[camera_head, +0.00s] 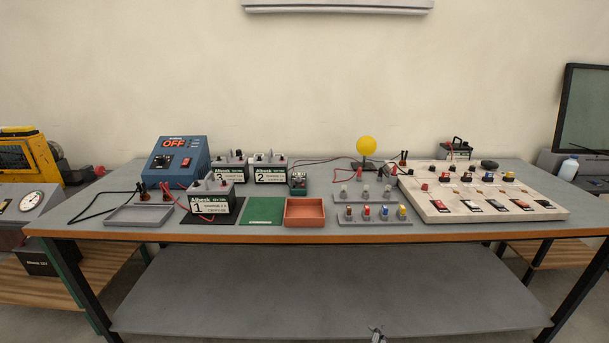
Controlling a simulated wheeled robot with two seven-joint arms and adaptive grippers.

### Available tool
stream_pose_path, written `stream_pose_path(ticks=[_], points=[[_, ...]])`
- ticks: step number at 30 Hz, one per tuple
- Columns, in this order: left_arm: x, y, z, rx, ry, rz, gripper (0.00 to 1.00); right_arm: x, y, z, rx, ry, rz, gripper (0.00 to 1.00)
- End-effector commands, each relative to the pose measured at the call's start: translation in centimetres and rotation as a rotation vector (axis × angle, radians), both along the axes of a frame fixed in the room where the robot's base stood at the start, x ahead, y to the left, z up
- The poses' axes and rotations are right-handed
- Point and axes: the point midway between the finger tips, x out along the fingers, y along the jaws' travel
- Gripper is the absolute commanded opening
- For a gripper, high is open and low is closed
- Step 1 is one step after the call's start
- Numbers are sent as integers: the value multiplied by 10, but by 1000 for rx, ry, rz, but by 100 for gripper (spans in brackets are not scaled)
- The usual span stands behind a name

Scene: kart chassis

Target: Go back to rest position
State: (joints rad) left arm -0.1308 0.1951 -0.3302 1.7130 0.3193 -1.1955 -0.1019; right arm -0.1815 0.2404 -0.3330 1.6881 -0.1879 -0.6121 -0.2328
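What looks like the tip of my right gripper (376,333) just shows at the bottom edge, in front of the table's lower shelf. It is too small and cut off to tell whether it is open or shut. My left gripper is not in view. The workbench (340,233) stands ahead, and no gripper is over its top. Battery 1 (212,204) sits on a dark mat at the front. Batteries 3 (229,171) and 2 (270,173) stand behind it. A blue charger (178,157) reading OFF stands at the back left.
A grey tray (139,216), green mat (263,210) and red-brown tray (304,212) lie along the front edge. Racks with coloured pieces (373,221), a yellow ball on a stand (367,147) and a white switch board (487,213) are to the right. The lower shelf (300,290) is bare.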

Motion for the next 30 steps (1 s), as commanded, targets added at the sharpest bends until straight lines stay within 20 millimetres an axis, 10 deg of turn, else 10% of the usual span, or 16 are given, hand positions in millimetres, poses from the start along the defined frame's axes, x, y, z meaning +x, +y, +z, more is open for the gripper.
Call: stream_pose_path(ticks=[12,30], points=[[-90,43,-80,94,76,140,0,-141,-15,-108,175,436,-299,100],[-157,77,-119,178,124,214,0,-249,-16,-152,262,724,-500,100]])
